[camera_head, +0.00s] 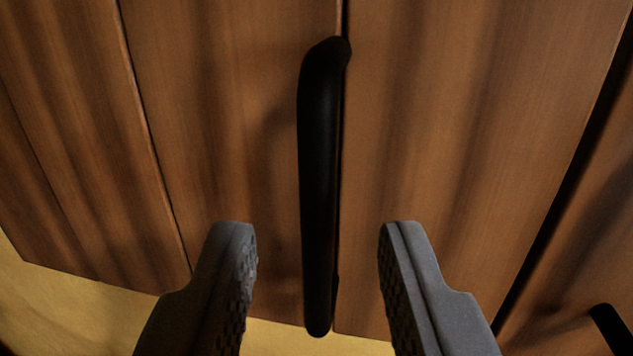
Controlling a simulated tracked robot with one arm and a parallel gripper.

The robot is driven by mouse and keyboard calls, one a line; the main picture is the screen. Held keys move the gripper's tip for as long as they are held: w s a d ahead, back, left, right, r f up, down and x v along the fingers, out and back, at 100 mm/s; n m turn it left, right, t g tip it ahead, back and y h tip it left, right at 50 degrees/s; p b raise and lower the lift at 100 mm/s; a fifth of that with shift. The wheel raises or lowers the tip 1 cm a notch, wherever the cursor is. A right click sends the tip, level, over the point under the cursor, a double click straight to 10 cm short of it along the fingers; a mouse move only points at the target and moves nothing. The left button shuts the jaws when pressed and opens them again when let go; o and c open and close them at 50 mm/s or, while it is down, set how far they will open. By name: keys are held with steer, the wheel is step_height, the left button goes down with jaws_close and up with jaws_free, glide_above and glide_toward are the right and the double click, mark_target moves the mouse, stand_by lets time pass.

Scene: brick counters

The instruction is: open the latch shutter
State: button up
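A wooden shutter (215,120) of brown vertical boards fills most of the view. A long black handle (319,185) stands upright on it, beside a dark seam between two boards. My gripper (318,240) is open, with one grey finger on each side of the handle's lower part in the picture. Gaps show between both fingers and the handle, and I see no contact. How far the fingertips are from the wood is hard to tell. No separate latch part can be made out.
A wide dark gap (565,180) runs down the right side, with another wooden panel (590,240) beyond it. Part of a second black handle (612,328) shows at the lower right edge. A yellowish surface (75,310) lies below the boards.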

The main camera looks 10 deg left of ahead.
steer(key=shift+w+a, duration=0.2)
steer(key=shift+w, duration=0.8)
jaws_close()
